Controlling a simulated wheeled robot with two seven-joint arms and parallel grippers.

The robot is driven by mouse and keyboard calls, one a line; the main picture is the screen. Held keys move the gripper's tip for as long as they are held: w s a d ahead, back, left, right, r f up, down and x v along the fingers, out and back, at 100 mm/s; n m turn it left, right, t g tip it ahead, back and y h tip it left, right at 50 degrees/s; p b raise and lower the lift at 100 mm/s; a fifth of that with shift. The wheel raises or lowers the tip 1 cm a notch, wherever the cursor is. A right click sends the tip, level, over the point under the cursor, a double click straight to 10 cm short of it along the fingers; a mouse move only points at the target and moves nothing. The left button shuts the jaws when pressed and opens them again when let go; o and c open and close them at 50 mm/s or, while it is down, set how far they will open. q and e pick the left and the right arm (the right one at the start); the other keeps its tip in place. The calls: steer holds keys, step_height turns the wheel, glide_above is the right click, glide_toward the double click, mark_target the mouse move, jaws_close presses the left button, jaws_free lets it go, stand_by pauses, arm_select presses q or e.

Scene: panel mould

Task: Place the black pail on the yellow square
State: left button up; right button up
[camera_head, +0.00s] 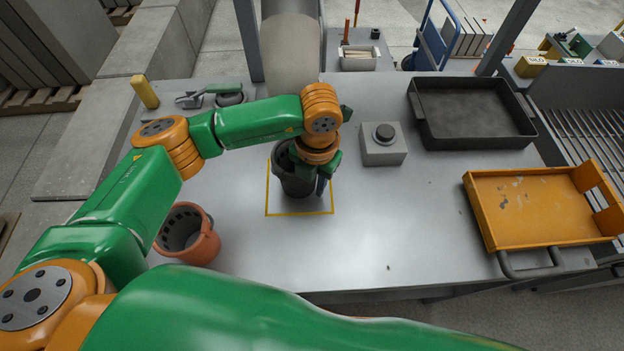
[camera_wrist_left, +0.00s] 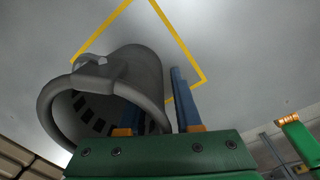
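The black pail (camera_head: 293,180) stands within the yellow square outline (camera_head: 300,214) on the grey table, its base inside the lines as far as I can see. My left gripper (camera_head: 323,184) is down at the pail's right side in the head view. In the left wrist view the pail (camera_wrist_left: 145,72) shows its open mouth, with the yellow line (camera_wrist_left: 180,42) beyond it. The left fingers (camera_wrist_left: 158,115) are apart there: one overlaps the pail's mouth, the other is outside its wall with a visible gap. Part of the pail's rim is hidden by my arm. My right gripper is not visible.
An orange pail (camera_head: 200,248) stands at the near left. A grey box with a round knob (camera_head: 382,153) is right of the square. A black tray (camera_head: 425,125) and a yellow tray (camera_head: 530,205) lie further right. The table's front middle is clear.

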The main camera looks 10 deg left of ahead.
arm_select(q)
steer(key=shift+r, duration=0.55)
step_height(320, 180, up, 11)
steer(key=b, duration=0.2)
steer(key=shift+d, duration=0.35)
steer(key=shift+r, duration=0.1)
